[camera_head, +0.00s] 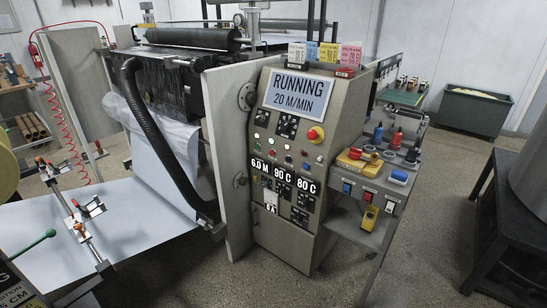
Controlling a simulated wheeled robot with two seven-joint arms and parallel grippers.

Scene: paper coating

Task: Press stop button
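The coating machine's grey control panel (287,180) stands upright in the middle of the view. Its display (298,94) reads "RUNNING 20 M/MIN". A large red mushroom button on a yellow base (316,133) sits on the panel's right side, below the display. A row of small coloured buttons (288,158) runs across the panel lower down; their labels are too small to read. Readouts below (283,177) show "6.0 M", "90 C" and "80 C". Neither of my grippers is in view, and nothing covers the panel front.
A side shelf (372,182) with tools and small containers adjoins the panel's right. White paper (110,222) runs from the machine toward the lower left. A dark table (505,215) stands at right, a green bin (474,110) behind. Floor in front of the panel is clear.

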